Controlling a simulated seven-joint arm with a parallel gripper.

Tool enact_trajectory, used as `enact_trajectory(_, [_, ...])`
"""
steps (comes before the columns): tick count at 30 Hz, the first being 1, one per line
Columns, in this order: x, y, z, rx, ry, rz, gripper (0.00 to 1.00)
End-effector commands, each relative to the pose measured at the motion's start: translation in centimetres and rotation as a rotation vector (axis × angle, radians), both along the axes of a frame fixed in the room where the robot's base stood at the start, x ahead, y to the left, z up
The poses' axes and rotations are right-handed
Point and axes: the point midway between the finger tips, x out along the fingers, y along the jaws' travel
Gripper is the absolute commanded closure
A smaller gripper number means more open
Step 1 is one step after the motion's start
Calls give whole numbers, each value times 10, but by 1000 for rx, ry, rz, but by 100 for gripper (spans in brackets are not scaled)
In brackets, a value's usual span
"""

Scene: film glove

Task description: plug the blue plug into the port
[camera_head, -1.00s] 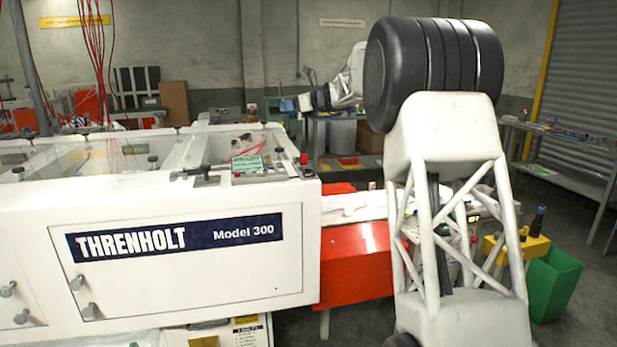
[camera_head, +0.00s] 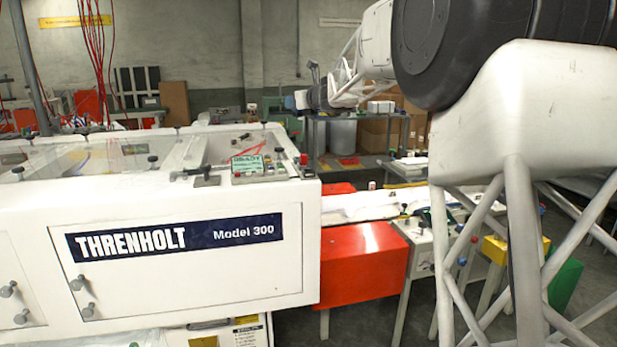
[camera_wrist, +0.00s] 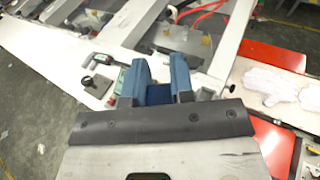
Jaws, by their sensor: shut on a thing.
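In the wrist view my gripper (camera_wrist: 159,76) has two blue fingers on dark mounts. A dark blue block between them, which I take as the blue plug (camera_wrist: 158,95), is gripped, mostly hidden by the fingers. In the head view the end of my arm (camera_head: 300,100) is small, up beyond the machine's control panel; the plug cannot be made out there. The white Threnholt machine (camera_head: 180,285) fills the left, with a panel with a green sign (camera_head: 248,165) on its top corner. The wrist view looks down on the machine's top, apart from the fingers. I cannot pick out the port.
A red chute (camera_head: 360,265) and a white worktable stand right of the machine. Black knobs, one of them (camera_wrist: 86,81) in the wrist view, rise from its frame. Red cables (camera_head: 88,60) hang at the left. My own arm links block much of the right side.

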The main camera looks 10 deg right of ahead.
Motion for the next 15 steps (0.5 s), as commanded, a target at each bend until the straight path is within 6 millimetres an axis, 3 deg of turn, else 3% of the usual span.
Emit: enact_trajectory(15, [-61,-13,-30,1,1,-252,100])
